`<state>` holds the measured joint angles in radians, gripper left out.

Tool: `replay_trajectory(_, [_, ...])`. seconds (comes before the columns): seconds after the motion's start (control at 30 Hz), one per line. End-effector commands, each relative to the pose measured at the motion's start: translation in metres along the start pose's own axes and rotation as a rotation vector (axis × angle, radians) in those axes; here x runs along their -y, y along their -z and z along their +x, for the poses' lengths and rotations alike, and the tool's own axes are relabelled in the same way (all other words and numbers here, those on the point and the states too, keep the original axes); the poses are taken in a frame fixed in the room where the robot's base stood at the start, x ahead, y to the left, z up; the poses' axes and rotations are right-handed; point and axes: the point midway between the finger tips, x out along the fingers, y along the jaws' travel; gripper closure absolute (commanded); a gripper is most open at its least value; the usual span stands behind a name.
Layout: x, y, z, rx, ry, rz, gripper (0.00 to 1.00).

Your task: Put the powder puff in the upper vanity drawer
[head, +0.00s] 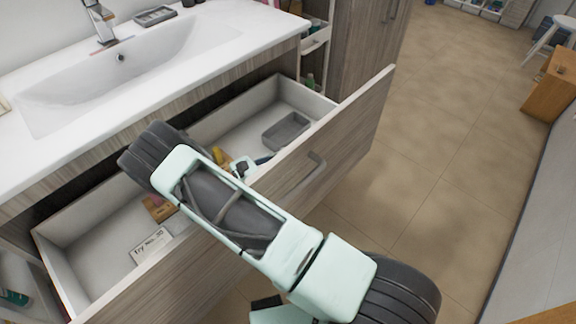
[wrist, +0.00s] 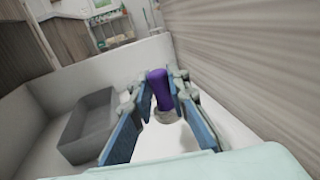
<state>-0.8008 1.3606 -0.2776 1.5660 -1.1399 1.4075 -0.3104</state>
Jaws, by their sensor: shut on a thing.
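The powder puff (wrist: 159,88) shows in the wrist view as a purple handle above a pale, rounded lower end. My gripper (wrist: 160,112) is shut on it, with one blue-padded finger on each side. The upper vanity drawer (head: 83,242) is pulled open below the sink; its pale wall also shows in the wrist view (wrist: 24,125). In the head view my gripper (head: 243,168) is over or in the middle of the drawer, partly hidden by my arm, and the puff cannot be made out. I cannot tell whether the puff touches the drawer floor.
A grey tray (head: 286,130) lies in the drawer's far end; it also shows in the wrist view (wrist: 88,127). A labelled card (head: 151,245), a brown item (head: 159,208) and a yellow item (head: 218,155) lie in the drawer. The drawer front (head: 335,140) stands close beside my gripper.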

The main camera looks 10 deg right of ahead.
Motion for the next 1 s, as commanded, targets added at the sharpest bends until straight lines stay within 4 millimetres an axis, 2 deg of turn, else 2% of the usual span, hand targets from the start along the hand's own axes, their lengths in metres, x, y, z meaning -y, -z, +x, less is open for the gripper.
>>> replay_trajectory(0.3, [0.001,0.038,0.0,0.0,0.001,-0.001,1.0])
replay_trajectory(0.53, [0.0,0.037,0.0,0.0,0.001,0.0,1.0])
replay_trajectory(1.0, [0.001,0.05,0.0,0.0,0.0,-0.001,1.0])
